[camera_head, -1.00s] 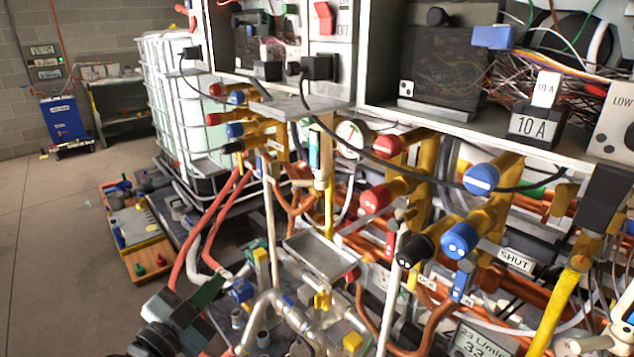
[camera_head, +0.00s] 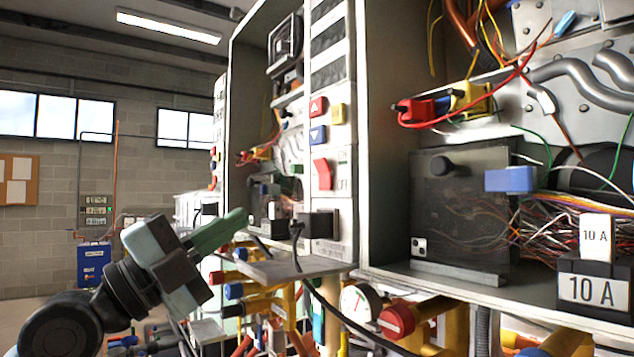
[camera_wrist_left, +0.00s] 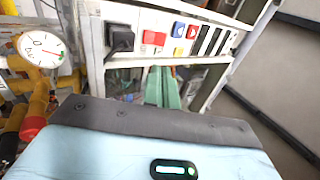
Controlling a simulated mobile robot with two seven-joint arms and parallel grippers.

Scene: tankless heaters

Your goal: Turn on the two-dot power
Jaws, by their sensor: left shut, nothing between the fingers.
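My left gripper (camera_head: 232,222), with green fingers, is shut and empty in front of the left cabinet, left of its control panel. Its fingers (camera_wrist_left: 163,86) also show in the left wrist view, pointing toward the panel, apart from the switch. A red rocker switch (camera_head: 323,174) with a partly readable label sits on the panel; it also shows in the wrist view (camera_wrist_left: 153,37). A white tag with black dots (camera_head: 419,247) is on a dark box in the right cabinet; I cannot tell its dot count surely. My right gripper is not in view.
A black plug (camera_head: 318,225) with a cable sticks out below the switch. A grey shelf (camera_head: 285,270) juts out beneath it. Above are blue (camera_head: 317,135) and yellow (camera_head: 338,113) buttons. Valves and a gauge (camera_head: 360,301) crowd below. The room at left is open.

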